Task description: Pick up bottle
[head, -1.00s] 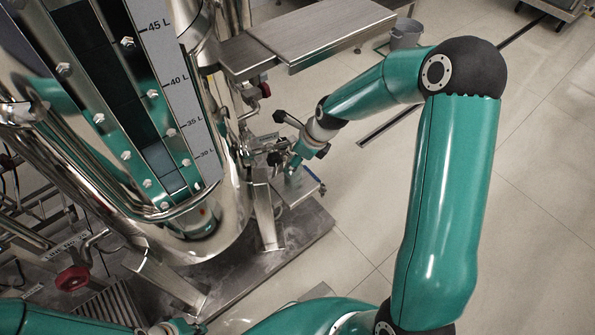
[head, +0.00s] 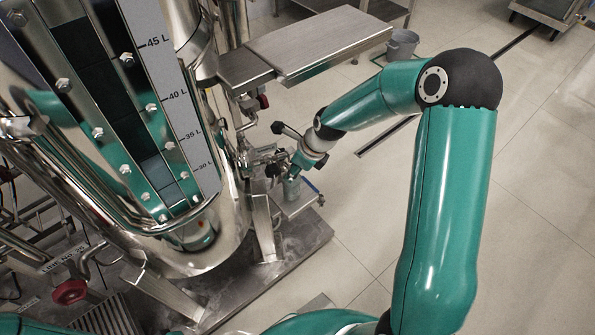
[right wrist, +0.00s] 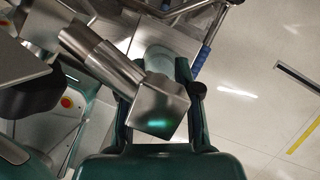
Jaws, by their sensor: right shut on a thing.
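My right gripper (head: 289,172) is low beside the steel tank's foot, at the small shelf, partly hidden by its own wrist. In the right wrist view its two green fingers (right wrist: 158,85) stand apart, shut around a pale, translucent bottle (right wrist: 163,55). A shiny steel block and pipe lie across the view in front of the bottle and hide much of it. In the head view the bottle (head: 291,189) is a small pale shape under the gripper, and I cannot tell whether it touches the shelf. My left gripper is out of view.
The steel tank (head: 222,240) with its litre scale fills the left. Valves and pipes (head: 262,155) crowd close to the right gripper. A steel bench (head: 310,45) stands behind, with a grey bucket (head: 402,44) beside it. Open floor lies to the right.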

